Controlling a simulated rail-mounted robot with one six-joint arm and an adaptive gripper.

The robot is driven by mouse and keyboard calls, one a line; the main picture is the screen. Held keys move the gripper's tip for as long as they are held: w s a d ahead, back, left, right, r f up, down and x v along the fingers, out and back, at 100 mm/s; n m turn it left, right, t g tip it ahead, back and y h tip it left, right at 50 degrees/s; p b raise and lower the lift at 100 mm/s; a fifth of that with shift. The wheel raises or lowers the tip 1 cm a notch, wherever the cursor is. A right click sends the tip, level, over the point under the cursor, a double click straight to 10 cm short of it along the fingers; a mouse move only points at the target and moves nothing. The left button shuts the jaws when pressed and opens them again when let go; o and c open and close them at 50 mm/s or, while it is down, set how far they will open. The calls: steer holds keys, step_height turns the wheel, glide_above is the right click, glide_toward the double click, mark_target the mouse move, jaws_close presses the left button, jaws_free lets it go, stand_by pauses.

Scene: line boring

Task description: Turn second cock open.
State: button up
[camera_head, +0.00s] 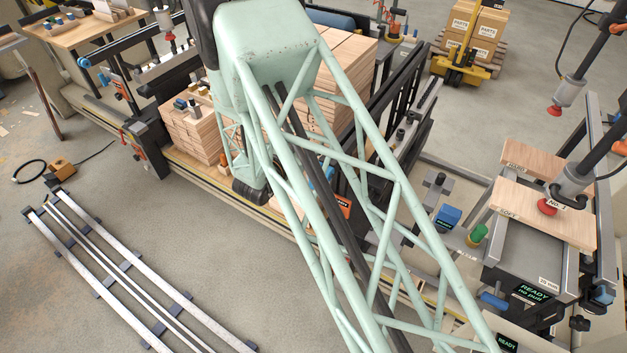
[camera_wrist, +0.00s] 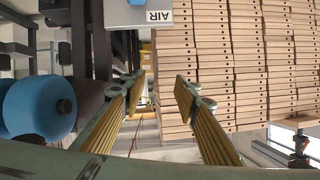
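My gripper (camera_wrist: 161,95) shows in the wrist view with its two yellow-padded fingers spread apart and nothing between them. A grey box with an AIR label (camera_wrist: 158,16) is beyond the fingers at the top, and a small blue part (camera_wrist: 138,2) on it is cut off by the frame edge. I cannot tell whether that blue part is a cock handle. In the head view a blue handle-like part (camera_head: 494,300) sits at the front of the right-hand station. Which piece is the second cock is unclear. My gripper is not visible in the head view.
Stacked drilled boards (camera_wrist: 235,60) stand close on the right in the wrist view. A blue cylinder (camera_wrist: 38,108) is close on the left. In the head view, metal rails (camera_head: 130,270) lie on the floor at left, and a yellow pallet truck (camera_head: 460,66) stands at the back.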

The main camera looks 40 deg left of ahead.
steer(key=s+d+f+n+t+h+p, duration=0.1)
steer(key=s+d+f+t+p, duration=0.1)
steer(key=s+f, duration=1.3)
steer(key=shift+s+d+f+t, duration=0.15)
steer(key=shift+s+d+t, duration=0.65)
steer(key=shift+t, duration=0.3)
steer(key=shift+a, duration=0.1)
steer(key=shift+w+a+p, duration=0.15)
steer(key=shift+w+a, duration=0.05)
steer(key=shift+w, duration=3.25)
steer(key=shift+w+a+p, duration=0.15)
steer(key=shift+w, duration=3.25)
steer(key=shift+c, duration=0.5)
steer(key=c, duration=0.6)
